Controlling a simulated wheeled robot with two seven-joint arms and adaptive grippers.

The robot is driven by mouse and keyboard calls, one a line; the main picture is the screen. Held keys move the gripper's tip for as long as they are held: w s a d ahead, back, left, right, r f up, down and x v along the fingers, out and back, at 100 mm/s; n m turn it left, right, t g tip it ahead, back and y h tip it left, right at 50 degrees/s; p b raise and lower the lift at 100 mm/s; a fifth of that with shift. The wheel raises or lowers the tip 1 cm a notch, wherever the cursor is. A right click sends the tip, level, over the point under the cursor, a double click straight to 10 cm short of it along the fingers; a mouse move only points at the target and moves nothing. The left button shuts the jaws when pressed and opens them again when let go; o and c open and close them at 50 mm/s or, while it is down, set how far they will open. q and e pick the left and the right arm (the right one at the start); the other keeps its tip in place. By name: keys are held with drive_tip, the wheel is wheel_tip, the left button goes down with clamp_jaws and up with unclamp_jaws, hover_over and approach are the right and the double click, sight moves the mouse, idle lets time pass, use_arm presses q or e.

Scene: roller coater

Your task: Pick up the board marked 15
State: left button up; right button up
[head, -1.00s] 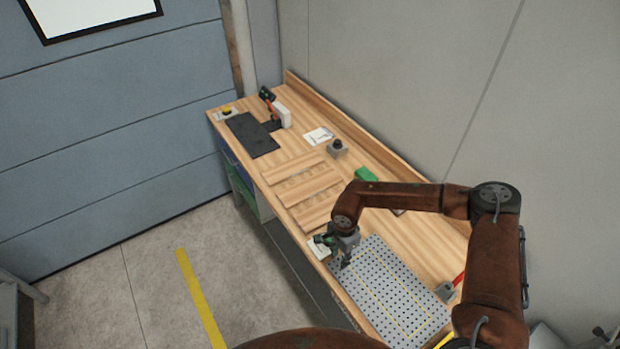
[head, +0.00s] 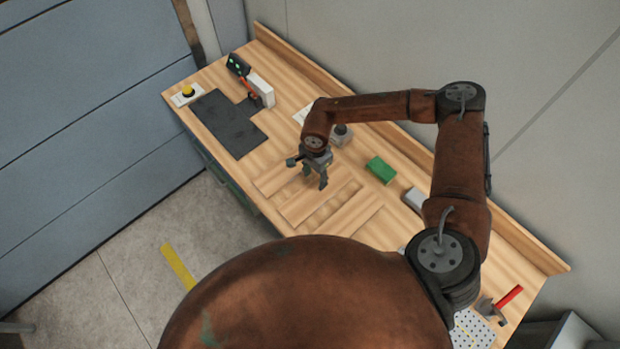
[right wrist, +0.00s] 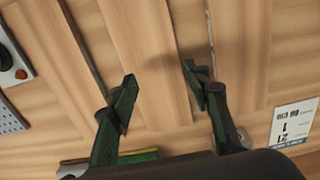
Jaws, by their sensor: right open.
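Several flat wooden boards (head: 322,203) lie side by side on the wooden bench, close to its colour. No number is legible on them, so I cannot tell which is marked 15. My right gripper (head: 314,178) is over the boards, pointing down, open and empty. In the right wrist view its fingers (right wrist: 159,75) are spread above a board (right wrist: 150,45), with a dark gap beside it and another board (right wrist: 235,40) to the right. I cannot tell the gripper's height above them. My left gripper is not in view.
On the bench (head: 480,235) are a green block (head: 380,169), a dark-knobbed box (head: 341,137), a dark mat (head: 228,122) and a yellow button box (head: 187,94). A perforated plate (head: 472,330) and a red-handled tool (head: 508,298) are at lower right. A back ledge borders the wall.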

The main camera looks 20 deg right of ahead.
sight(317, 192)
drive_tip(key=shift+o, duration=0.7)
drive_tip(key=shift+s+f, duration=0.15)
drive_tip(key=shift+f, duration=0.25)
drive_tip(key=o, duration=0.5)
drive_tip(key=shift+s+d+f+p, duration=0.1)
drive_tip(key=shift+s+f+p, duration=0.55)
drive_tip(key=shift+s+f, duration=0.35)
drive_tip(key=o, duration=0.3)
drive_tip(key=f, duration=0.2)
drive_tip(key=f+p, duration=0.1)
drive_tip(key=shift+w, duration=0.25)
drive_tip(key=shift+o, duration=0.8)
drive_tip(key=shift+w+f, duration=0.35)
drive_tip(key=shift+f, duration=0.2)
drive_tip(key=shift+o, duration=0.3)
drive_tip(key=shift+s+d+f, duration=0.1)
drive_tip(key=shift+s+f, duration=0.1)
drive_tip(key=shift+s, duration=0.05)
drive_tip(key=shift+s+r, duration=0.1)
drive_tip(key=shift+s, duration=0.05)
drive_tip(key=shift+w, duration=0.25)
drive_tip(key=c, duration=0.4)
drive_tip(key=shift+s, duration=0.15)
drive_tip(key=c, duration=1.1)
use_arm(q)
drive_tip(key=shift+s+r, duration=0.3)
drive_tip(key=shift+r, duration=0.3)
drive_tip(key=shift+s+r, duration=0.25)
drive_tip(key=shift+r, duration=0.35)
